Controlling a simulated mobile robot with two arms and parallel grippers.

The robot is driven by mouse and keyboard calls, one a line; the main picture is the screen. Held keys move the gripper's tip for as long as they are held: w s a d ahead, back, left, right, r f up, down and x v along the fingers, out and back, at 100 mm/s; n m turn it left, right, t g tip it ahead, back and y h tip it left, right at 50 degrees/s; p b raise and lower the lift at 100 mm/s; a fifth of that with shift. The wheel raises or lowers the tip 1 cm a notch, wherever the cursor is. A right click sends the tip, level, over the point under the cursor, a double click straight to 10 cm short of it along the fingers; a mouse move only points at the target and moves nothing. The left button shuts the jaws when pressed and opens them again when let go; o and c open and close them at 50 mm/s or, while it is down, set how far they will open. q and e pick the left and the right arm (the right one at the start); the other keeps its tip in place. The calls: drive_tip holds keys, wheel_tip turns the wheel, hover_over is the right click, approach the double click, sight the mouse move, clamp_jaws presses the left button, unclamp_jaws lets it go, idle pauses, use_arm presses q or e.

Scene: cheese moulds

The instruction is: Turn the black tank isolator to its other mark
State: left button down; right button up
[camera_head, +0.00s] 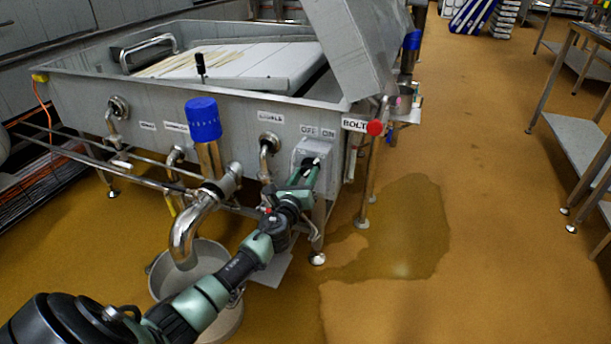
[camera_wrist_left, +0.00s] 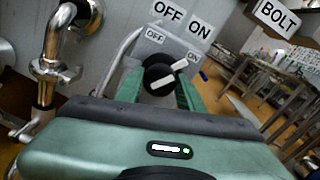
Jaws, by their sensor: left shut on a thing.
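The black tank isolator is a round black knob (camera_wrist_left: 158,74) on a grey box (camera_head: 312,146) fixed to the tank's outer wall. In the left wrist view small OFF and ON marks stand above the knob, OFF at left and ON at right. The knob's white bar slants up to the right, toward ON. My left gripper (camera_head: 309,170) has its green fingers on both sides of the knob and is shut on it. The fingers hide much of the knob in the head view. My right gripper is not in view.
The steel tank (camera_head: 225,127) stands behind the box. A pipe with a blue-topped valve (camera_head: 204,120) curves down beside my left arm over a grey bucket (camera_head: 160,268). A BOLT sign (camera_head: 354,125) and red knob (camera_head: 375,128) are to the right. A wet patch (camera_head: 410,225) lies on the floor.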

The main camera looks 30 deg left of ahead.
use_arm(q)
drive_tip(key=n, duration=0.5)
drive_tip(key=shift+a+n, duration=0.1)
drive_tip(key=shift+n, duration=1)
drive_tip(key=n+p, duration=0.1)
drive_tip(key=n, duration=0.1)
drive_tip(key=shift+n, duration=0.3)
drive_tip(key=n+p, duration=0.1)
drive_tip(key=n, duration=0.4)
drive_tip(key=shift+g+h, duration=0.3)
drive_tip(key=shift+h, duration=0.1)
drive_tip(key=shift+f+n, duration=0.15)
drive_tip(key=shift+n, duration=0.55)
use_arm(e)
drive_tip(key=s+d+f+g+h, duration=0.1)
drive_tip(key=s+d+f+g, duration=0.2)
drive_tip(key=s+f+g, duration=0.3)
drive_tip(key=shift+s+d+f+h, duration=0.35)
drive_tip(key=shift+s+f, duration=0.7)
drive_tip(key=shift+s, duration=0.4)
use_arm(q)
drive_tip(key=c, duration=0.9)
unclamp_jaws()
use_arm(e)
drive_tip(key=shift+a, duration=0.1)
